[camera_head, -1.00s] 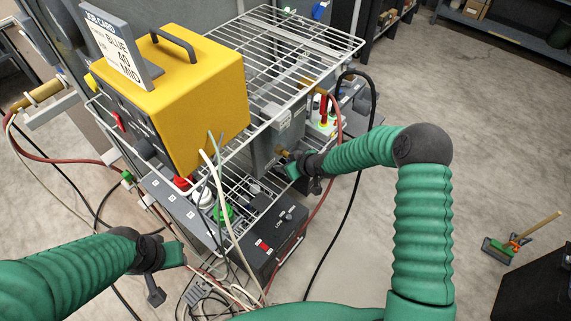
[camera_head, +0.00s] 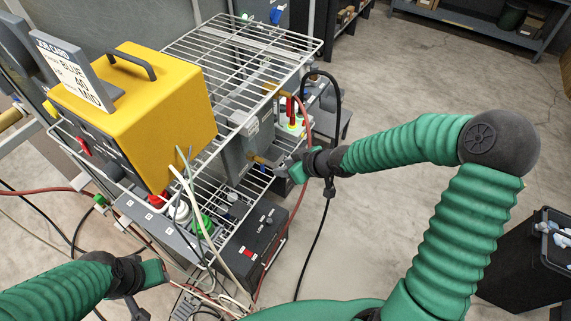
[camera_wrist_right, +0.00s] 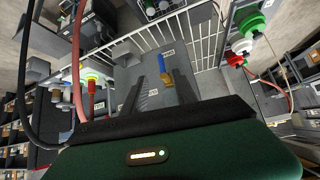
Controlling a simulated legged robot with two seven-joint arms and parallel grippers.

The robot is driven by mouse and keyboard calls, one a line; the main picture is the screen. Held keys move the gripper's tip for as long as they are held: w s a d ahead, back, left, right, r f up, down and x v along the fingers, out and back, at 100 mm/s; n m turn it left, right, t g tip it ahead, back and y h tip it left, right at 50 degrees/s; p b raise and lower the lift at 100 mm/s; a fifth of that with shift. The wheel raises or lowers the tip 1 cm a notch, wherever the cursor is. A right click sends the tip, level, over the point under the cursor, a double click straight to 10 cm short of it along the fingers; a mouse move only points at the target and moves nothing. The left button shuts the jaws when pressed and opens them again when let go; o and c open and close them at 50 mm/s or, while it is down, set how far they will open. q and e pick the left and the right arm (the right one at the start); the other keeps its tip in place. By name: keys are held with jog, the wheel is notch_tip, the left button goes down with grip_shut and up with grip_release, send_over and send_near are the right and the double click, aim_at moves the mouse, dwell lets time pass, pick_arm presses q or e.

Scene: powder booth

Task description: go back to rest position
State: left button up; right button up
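My right gripper (camera_head: 287,166) is beside the wire rack (camera_head: 240,32), to the right of a grey box (camera_head: 232,153) with a brass fitting (camera_head: 258,160). In the right wrist view the two dark fingers of my right gripper (camera_wrist_right: 160,84) stand apart with nothing held between them.
A yellow unit (camera_head: 160,110) with a job card (camera_head: 75,70) stands on the rack. A black control box (camera_head: 262,240) is on the lower shelf. Red hose (camera_head: 308,130) and black cable (camera_head: 338,95) hang near my right gripper. A black bin (camera_head: 525,265) stands right. Open floor (camera_head: 400,75) lies behind.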

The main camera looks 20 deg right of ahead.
jog(key=shift+w, duration=0.1)
dwell(0.6)
jog(key=s+f+m+g+h+b, duration=0.1)
jog(key=s+f+g+h+b, duration=0.3)
jog(key=s+f, duration=0.5)
jog(key=s+r+m+g+b, duration=0.1)
jog(key=s+m+b, duration=0.3)
jog(key=s, duration=0.6)
jog(key=shift+s+a+r+b, duration=0.15)
jog(key=shift+s+r+b, duration=0.05)
jog(key=shift+s+b, duration=0.2)
jog(key=shift+a, duration=0.1)
